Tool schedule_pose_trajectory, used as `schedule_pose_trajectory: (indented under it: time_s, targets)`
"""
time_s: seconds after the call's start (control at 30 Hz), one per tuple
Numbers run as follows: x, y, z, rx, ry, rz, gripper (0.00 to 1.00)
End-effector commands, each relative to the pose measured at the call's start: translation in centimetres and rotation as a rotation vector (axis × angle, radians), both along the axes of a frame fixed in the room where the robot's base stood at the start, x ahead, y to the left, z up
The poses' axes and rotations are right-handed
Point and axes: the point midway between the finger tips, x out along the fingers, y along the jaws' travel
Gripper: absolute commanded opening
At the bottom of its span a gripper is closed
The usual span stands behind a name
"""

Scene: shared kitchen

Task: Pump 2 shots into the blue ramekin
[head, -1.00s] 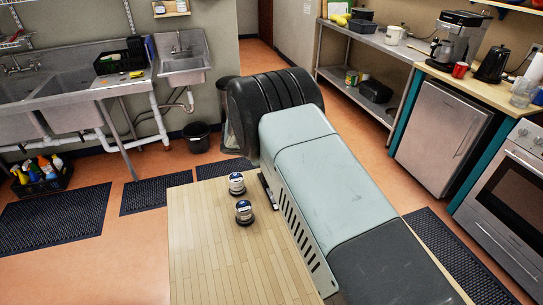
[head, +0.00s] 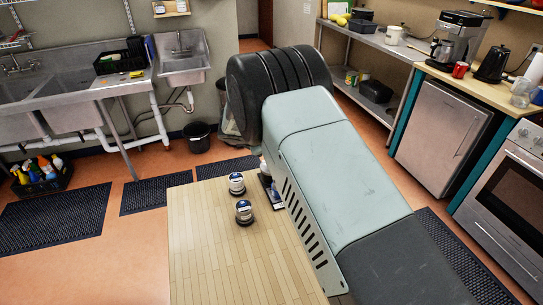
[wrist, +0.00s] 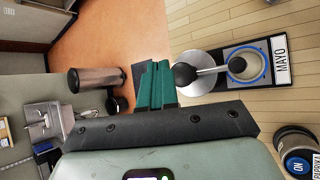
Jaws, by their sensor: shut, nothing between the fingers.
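A pump dispenser (wrist: 194,88) with a silver round top and a black knob shows in the wrist view. Its spout reaches right over the blue ramekin (wrist: 262,68), whose blue rim shows on a dark base labelled MAYO (wrist: 280,62). My gripper (wrist: 154,66) has its green fingers shut and empty, just left of the pump's knob in the wrist view. I cannot tell whether they touch the pump. In the head view, my arm hides the gripper and the ramekin; only part of the dark base (head: 268,183) shows.
Two dark-lidded jars (head: 237,184) (head: 244,212) stand on the wooden table (head: 205,250), left of my arm. One jar (wrist: 297,150), labelled PAPRIKA, shows at the wrist view's lower right. The table's front left is clear. Sinks (head: 75,85) stand at the back left.

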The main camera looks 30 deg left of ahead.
Motion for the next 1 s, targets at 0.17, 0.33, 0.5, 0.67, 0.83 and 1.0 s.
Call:
schedule_pose_trajectory:
  time_s: [0.17, 0.33, 0.5, 0.67, 0.83, 1.0]
  targets:
    - [0.0, 0.0, 2.0, 0.003, -0.001, -0.001, 0.0]
    - [0.0, 0.0, 3.7, 0.002, -0.001, -0.001, 0.0]
    - [0.0, 0.0, 4.8, 0.0, 0.0, 0.0, 0.0]
    - [0.0, 0.0, 5.0, 0.0, 0.0, 0.0, 0.0]
    - [0.0, 0.0, 5.0, 0.0, 0.0, 0.0, 0.0]
    - [0.0, 0.0, 5.0, 0.0, 0.0, 0.0, 0.0]
